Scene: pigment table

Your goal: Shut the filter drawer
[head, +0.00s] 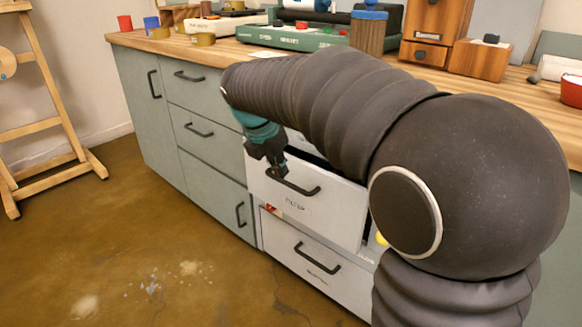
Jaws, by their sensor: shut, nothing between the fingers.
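The filter drawer (325,215) is a white drawer front with a dark bar handle and a label reading like "FILTER". It stands pulled out from the cabinet, with a dark gap showing above its top edge. My gripper (277,170) is shut and empty, pointing down at the upper left part of the drawer front, by the left end of the handle (300,187). I cannot tell whether it touches the handle or the front. My arm hides the right part of the drawer's top and the counter behind.
A lower white drawer (315,265) with its own handle sits below. Grey-green cabinets (190,140) stand to the left under the wooden counter (190,50), which carries tins, a green device (290,37) and wooden boxes. A wooden easel (45,110) stands far left. The floor in front is open.

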